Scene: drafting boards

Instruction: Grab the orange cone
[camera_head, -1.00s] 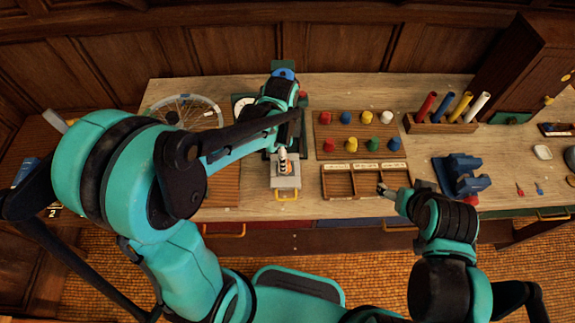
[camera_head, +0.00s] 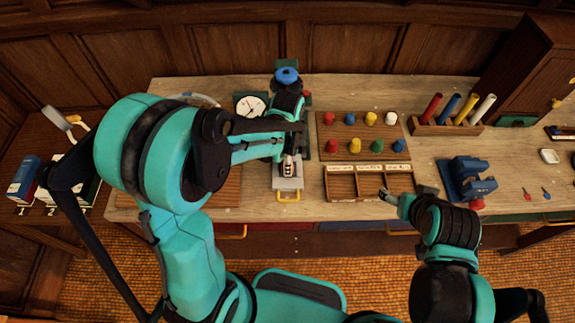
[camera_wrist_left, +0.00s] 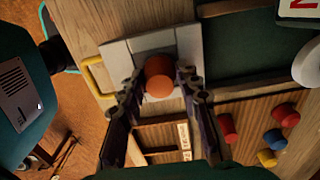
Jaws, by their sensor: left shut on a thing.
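The orange cone (camera_wrist_left: 159,76) shows in the left wrist view as a rounded orange top above a grey block (camera_wrist_left: 186,42). My left gripper (camera_wrist_left: 160,84) has a finger on each side of the cone and is shut on it. In the head view the left gripper (camera_head: 289,160) points down over the small grey stand (camera_head: 287,184), and the cone is mostly hidden by the fingers. I cannot tell whether the cone touches the stand. My right gripper (camera_head: 386,194) is by the compartment tray; its jaws are too small to read.
A board (camera_head: 359,121) with several coloured pegs stands right of the left gripper. The three-compartment tray (camera_head: 325,183) lies in front of it. A blue vise (camera_head: 466,180) and a rack of tubes (camera_head: 446,128) are farther right. A yellow handle (camera_head: 288,198) juts from the stand.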

